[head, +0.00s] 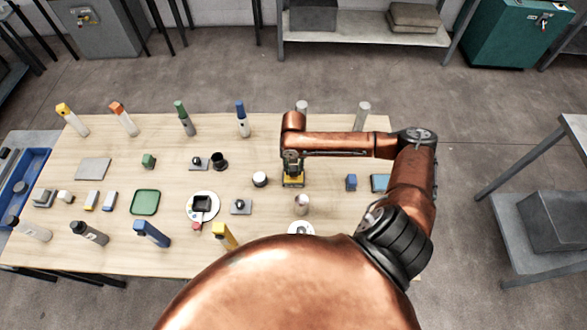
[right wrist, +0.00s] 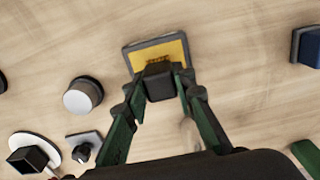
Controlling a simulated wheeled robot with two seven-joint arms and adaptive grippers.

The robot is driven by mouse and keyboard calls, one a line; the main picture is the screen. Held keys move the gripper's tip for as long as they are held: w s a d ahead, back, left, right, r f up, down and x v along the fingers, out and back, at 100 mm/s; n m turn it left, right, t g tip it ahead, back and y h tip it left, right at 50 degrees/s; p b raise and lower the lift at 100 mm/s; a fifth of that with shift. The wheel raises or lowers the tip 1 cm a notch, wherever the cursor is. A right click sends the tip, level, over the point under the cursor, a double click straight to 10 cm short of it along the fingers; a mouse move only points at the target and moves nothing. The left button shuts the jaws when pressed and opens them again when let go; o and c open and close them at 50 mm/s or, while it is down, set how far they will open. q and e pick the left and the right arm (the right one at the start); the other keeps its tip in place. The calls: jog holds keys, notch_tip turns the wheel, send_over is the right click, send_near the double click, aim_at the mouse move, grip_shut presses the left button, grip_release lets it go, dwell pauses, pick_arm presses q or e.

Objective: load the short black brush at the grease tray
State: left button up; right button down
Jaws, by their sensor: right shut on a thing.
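My right gripper (head: 292,171) is over the grease tray (head: 294,183), right of the table's middle. In the right wrist view its two green fingers (right wrist: 160,92) are shut on the short black brush (right wrist: 159,83), a small dark block with brownish bristles at its far end. The brush is over the yellow grease of the tray (right wrist: 181,48), which has a dark rim. The bristles appear to be at the grease; contact is hard to tell. In the head view the brush is mostly hidden by the gripper. My left gripper is not in view.
A round white-and-black piece (head: 260,179) stands left of the tray. A blue block (head: 351,182) is to its right. A white disc with a black square cup (head: 203,205) and a green tray (head: 145,202) lie farther left. Bare wood surrounds the grease tray.

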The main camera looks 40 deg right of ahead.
aim_at(291, 169)
jog(key=shift+s+a+f+p, duration=0.1)
jog(key=shift+s+p, duration=0.05)
jog(key=shift+p, duration=0.25)
dwell(1.5)
notch_tip(291, 169, up, 7)
jog(key=p, duration=0.8)
dwell(0.4)
dwell(0.4)
jog(key=shift+w+a+m+b, duration=0.3)
jog(key=shift+a+m+b, duration=0.1)
jog(key=shift+m, duration=0.1)
jog(key=s+a+r+m+b, duration=0.1)
jog(key=a+r+m+b, duration=0.1)
jog(key=a+m+b, duration=0.5)
jog(key=s+a+r+m+b, duration=0.2)
jog(key=a+m+b, duration=0.5)
jog(key=m, duration=1.3)
jog(key=a+r, duration=0.1)
jog(key=a, duration=0.1)
jog(key=shift+s+a+r, duration=0.2)
jog(key=shift+a+r, duration=0.05)
jog(key=shift+a, duration=0.05)
